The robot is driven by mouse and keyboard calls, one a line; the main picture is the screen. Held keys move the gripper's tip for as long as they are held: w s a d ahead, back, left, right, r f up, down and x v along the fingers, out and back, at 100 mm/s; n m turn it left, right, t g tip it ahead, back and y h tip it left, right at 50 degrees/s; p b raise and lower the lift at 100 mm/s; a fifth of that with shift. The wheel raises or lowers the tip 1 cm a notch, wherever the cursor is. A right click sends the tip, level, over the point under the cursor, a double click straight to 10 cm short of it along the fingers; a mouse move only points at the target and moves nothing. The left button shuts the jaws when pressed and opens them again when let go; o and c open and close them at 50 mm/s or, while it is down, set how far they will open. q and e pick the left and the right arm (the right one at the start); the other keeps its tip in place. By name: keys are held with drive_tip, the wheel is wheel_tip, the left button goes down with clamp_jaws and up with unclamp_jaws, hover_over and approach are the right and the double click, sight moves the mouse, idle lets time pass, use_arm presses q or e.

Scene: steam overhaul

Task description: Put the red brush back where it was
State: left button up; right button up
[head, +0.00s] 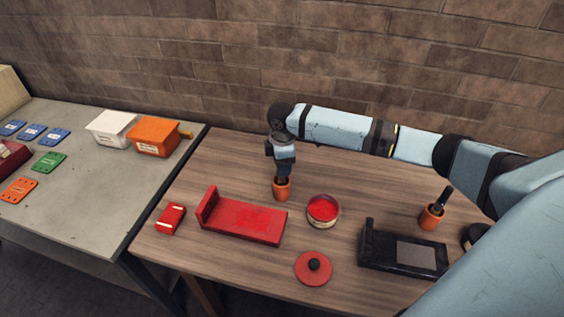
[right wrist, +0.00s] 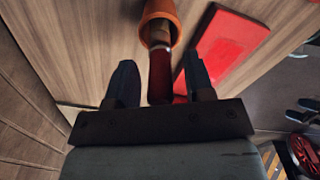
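The red brush (right wrist: 159,75) stands in a terracotta pot (head: 282,189), which also shows in the right wrist view (right wrist: 158,20). Its handle rises out of the pot's mouth toward my right gripper (head: 284,175). In the right wrist view my right gripper (right wrist: 160,82) is open, with one finger on each side of the handle and a gap on both sides. In the head view the gripper is right above the pot and hides most of the brush.
An open red tin (head: 323,209) stands right of the pot, its lid (head: 314,268) in front. A red tray (head: 243,221), red box (head: 171,218), black tray (head: 403,252) and second pot (head: 431,217) with a black-handled brush (head: 443,198) share the table. A brick wall (head: 220,60) is behind.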

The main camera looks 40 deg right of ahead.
drive_tip(key=shift+r, duration=0.15)
wheel_tip(320, 180, up, 12)
drive_tip(key=shift+b, duration=0.3)
idle(0.5)
